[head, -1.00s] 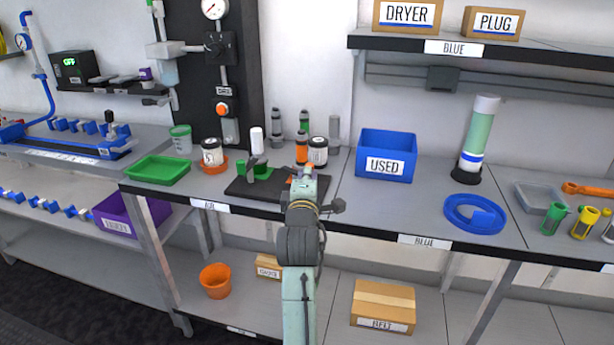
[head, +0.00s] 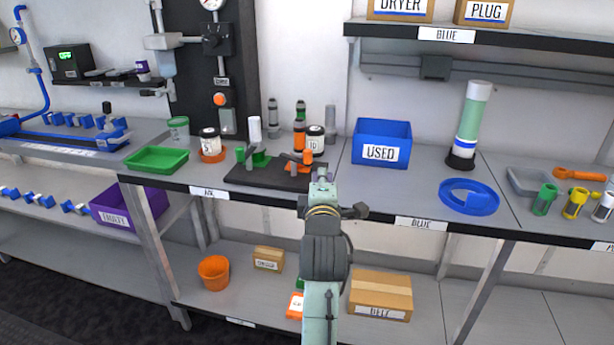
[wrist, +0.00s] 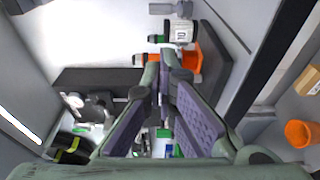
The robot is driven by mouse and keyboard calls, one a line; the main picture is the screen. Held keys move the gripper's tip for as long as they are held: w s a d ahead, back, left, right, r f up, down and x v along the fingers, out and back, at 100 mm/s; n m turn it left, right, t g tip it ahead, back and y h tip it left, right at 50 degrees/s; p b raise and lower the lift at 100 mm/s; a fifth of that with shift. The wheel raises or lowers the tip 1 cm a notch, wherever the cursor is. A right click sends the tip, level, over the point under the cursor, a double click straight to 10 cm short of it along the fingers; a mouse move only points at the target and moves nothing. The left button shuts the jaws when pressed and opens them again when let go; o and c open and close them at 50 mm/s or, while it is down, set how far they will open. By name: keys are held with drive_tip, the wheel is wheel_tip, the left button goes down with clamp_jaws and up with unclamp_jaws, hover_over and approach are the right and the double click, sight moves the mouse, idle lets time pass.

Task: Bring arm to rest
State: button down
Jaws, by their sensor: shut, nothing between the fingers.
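My gripper (wrist: 163,75) shows in the wrist view with its two fingers brought together and nothing between them. In the head view my arm reaches up from the bottom middle, and its end stands in front of the bench edge, just short of the black mat (head: 275,176). The fingertips are hard to make out in the head view. On the mat stand a green holder (head: 252,158) and an orange holder (head: 297,162).
Behind the mat stand several bottles, including a jar marked 10 (head: 315,140). A green tray (head: 157,160) lies left, a blue USED bin (head: 381,142) right. A blue ring (head: 470,197) lies farther right. A shelf (head: 480,38) overhangs the right side; boxes stand on the lower shelf.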

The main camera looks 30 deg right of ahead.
drive_tip(key=shift+s+d, duration=0.2)
drive_tip(key=shift+s, duration=0.15)
idle(0.3)
